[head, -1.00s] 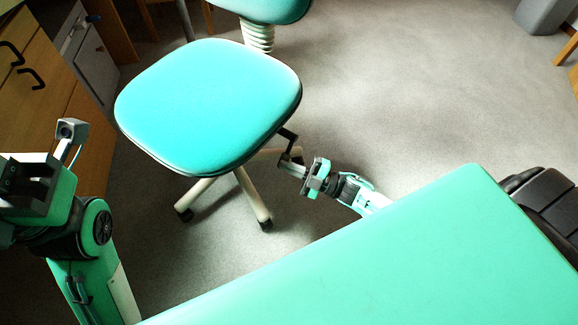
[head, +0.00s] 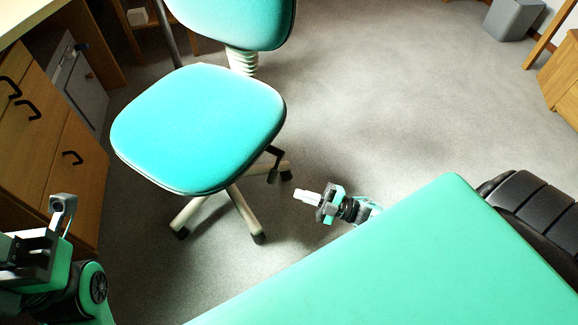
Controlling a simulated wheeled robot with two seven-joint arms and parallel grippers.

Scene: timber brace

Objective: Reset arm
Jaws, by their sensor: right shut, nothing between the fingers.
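My right gripper (head: 308,197) is at the centre of the head view, beyond the edge of a broad green surface in the foreground. Its pale fingers are together, point left and hold nothing. It is over bare floor, just right of the chair's base in the picture. My left arm's hand (head: 30,257) is at the lower left edge. Its dark body and a small camera on a stalk show, but its fingertips cannot be made out.
A turquoise swivel chair (head: 200,128) stands left of centre on a pale wheeled base (head: 247,213). Wooden drawers (head: 55,140) line the left side. A grey bin (head: 512,18) and wooden furniture (head: 562,80) are far right. Grey carpet (head: 400,100) is clear between.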

